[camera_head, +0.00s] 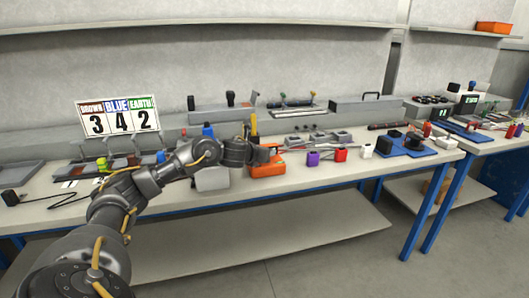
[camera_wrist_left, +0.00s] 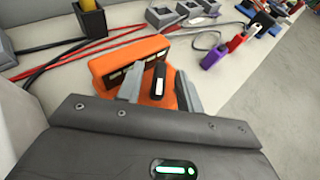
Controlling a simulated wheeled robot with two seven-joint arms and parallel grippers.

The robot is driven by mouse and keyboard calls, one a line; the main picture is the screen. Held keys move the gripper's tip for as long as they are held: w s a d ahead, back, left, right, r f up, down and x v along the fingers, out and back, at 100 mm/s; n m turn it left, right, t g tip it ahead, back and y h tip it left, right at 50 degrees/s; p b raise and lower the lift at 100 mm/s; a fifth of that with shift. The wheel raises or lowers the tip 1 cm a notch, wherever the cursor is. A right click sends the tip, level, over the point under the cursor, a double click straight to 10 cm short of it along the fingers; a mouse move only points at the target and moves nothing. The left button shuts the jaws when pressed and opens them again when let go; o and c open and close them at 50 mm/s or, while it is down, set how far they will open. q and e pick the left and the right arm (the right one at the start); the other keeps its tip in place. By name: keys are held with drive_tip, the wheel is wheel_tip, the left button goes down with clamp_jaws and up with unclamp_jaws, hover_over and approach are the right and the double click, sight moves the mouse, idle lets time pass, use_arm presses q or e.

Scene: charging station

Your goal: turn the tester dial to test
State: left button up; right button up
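The tester is an orange box (camera_head: 266,169) on the bench in the head view, in front of my left gripper. In the left wrist view the orange tester (camera_wrist_left: 112,62) has a row of dark and pale labels along its raised rear part. Its black dial (camera_wrist_left: 158,78) with a white mark stands on the front face. My left gripper (camera_head: 268,154) is over the tester; in the left wrist view its two grey fingers (camera_wrist_left: 160,92) are apart, one on each side of the dial, with orange showing between. Contact with the dial cannot be told. My right gripper is not in view.
Red and black cables (camera_wrist_left: 80,52) run beside the tester. A black cup (camera_wrist_left: 91,20) and grey sockets (camera_wrist_left: 165,17) stand behind it. Purple (camera_head: 313,158) and red (camera_head: 340,153) blocks stand to its right. A grey-white box (camera_head: 212,179) is just left of it.

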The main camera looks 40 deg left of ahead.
use_arm(q)
drive_tip(key=shift+c, duration=0.3)
clamp_jaws()
